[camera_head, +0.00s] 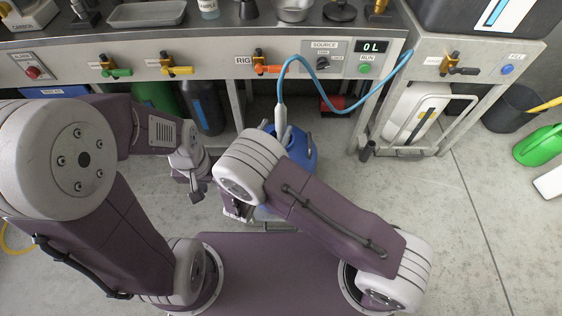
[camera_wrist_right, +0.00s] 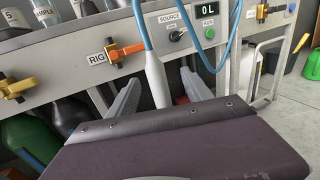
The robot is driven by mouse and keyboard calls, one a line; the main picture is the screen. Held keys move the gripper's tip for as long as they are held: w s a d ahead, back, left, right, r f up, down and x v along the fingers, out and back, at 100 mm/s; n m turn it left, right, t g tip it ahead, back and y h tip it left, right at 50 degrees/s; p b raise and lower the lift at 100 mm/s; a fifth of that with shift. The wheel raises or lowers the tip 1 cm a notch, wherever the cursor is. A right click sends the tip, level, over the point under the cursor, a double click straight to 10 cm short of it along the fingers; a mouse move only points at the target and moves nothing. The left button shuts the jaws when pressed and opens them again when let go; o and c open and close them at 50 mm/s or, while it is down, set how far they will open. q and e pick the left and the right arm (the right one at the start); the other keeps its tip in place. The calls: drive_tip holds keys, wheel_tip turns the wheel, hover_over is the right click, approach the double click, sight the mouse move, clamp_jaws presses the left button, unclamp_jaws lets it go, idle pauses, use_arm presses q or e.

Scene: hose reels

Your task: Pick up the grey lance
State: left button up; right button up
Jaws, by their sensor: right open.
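The grey lance (camera_head: 281,116) stands upright in front of the bench, with a blue hose (camera_head: 292,62) at its top. In the right wrist view the pale lance (camera_wrist_right: 155,78) runs down between the two grey fingers of my right gripper (camera_wrist_right: 158,92). The fingers are apart, one on each side, and gaps show between them and the lance. Its lower end is hidden behind my wrist. In the head view my right gripper (camera_head: 281,136) is partly hidden by my arm. My left gripper (camera_head: 195,190) is to the left, low, away from the lance; its jaw opening is unclear.
A blue container (camera_head: 303,150) stands on the floor behind my right wrist. The bench front carries a RIG valve (camera_head: 262,67) and a SOURCE panel (camera_head: 324,58). A white jerrycan (camera_head: 415,112) sits in the frame at right. Floor at the lower right is clear.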

sight(279, 117)
drive_tip(key=x, duration=0.2)
drive_tip(key=b+x, duration=0.2)
drive_tip(key=x, duration=0.1)
drive_tip(key=shift+w+a+f, duration=0.25)
drive_tip(key=shift+w+f, duration=0.15)
drive_tip(key=shift+w, duration=0.2)
drive_tip(key=b+x, duration=0.3)
drive_tip(key=x, duration=0.1)
drive_tip(key=shift+w, duration=0.25)
use_arm(q)
wheel_tip(279, 117, down, 6)
drive_tip(key=shift+r, duration=0.15)
use_arm(e)
drive_tip(key=shift+w+d+r, duration=0.15)
drive_tip(key=shift+w, duration=0.2)
clamp_jaws()
